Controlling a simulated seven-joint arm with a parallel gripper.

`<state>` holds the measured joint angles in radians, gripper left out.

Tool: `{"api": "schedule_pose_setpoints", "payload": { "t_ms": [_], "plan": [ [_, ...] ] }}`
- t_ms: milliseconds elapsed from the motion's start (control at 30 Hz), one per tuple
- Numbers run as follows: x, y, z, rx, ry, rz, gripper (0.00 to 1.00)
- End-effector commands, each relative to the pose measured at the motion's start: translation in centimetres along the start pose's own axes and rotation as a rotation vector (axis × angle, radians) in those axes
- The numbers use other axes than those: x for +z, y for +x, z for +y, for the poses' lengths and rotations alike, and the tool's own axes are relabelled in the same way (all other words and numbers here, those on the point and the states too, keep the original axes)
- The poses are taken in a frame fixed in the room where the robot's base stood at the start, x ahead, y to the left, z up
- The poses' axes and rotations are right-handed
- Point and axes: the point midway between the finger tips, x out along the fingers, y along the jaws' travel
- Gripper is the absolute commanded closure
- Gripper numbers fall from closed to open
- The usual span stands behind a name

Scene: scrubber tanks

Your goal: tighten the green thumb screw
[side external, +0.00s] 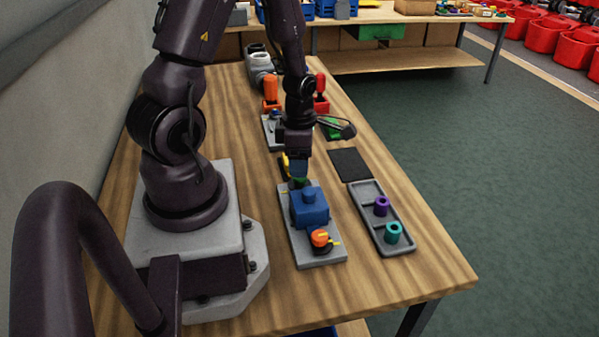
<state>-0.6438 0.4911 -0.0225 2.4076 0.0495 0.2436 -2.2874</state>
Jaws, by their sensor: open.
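A blue block (309,211) stands on a grey base plate (322,260). A small green part, which looks like the green thumb screw (300,183), shows just behind the block at the plate's far end. It is mostly hidden by the block and my gripper, so its turn position cannot be seen. My gripper (299,175) points down directly over the green part, with its jaws open. Whether the fingers are around the screw or just above it cannot be told from here. An orange knob (319,238) with yellow marks sits at the plate's near end.
A grey tray (399,243) right of the plate holds a purple cylinder (381,206) and a teal cylinder (393,232). A black mat (349,164) lies behind the tray. Orange (271,90) and red (321,92) upright parts stand farther back. The wooden table's near right is clear.

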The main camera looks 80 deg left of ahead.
Motion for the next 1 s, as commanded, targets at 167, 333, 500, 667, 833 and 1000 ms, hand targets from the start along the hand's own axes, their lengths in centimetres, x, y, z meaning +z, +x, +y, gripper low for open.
{"api": "schedule_pose_setpoints", "payload": {
  "t_ms": [167,333,500,667,833,1000],
  "plan": [
    [0.0,2.5,0.0,-0.002,0.0,0.001,0.42],
    [0.0,3.7,0.0,0.0,0.001,0.0,0.42],
    [0.0,4.0,0.0,0.001,0.0,-0.001,0.42],
    [0.0,4.0,0.0,0.001,0.0,-0.001,0.42],
    [0.0,4.0,0.0,0.001,0.0,-0.001,0.76],
    [0.0,4.0,0.0,0.002,0.001,-0.001,0.91]
  ]
}}
